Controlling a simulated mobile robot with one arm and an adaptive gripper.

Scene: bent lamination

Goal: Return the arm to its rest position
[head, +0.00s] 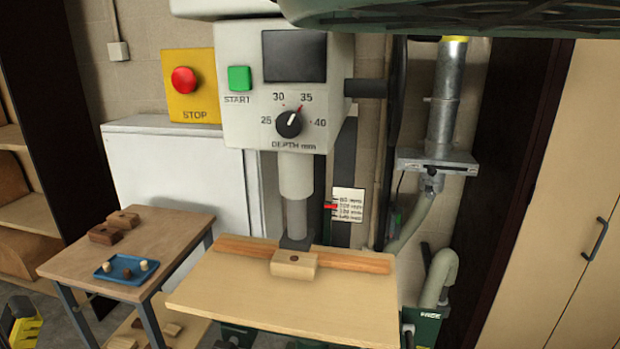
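My gripper is not in view, and no part of my arm can be made out for sure. The drilling machine (230,60) stands in the middle, its spindle (297,215) pointing down. A light wooden block (293,265) with a hole in its front face sits on the machine's wooden table (280,305), against a reddish-brown fence (345,262). The spindle's dark lower end is at the block's top back edge; I cannot tell whether they touch.
A small side table (180,225) at left holds brown blocks (104,235) and a blue tray (112,272) with small pegs. A metal duct (443,100) and cabinet (560,200) stand right. A dark green shape (470,18) crosses the top.

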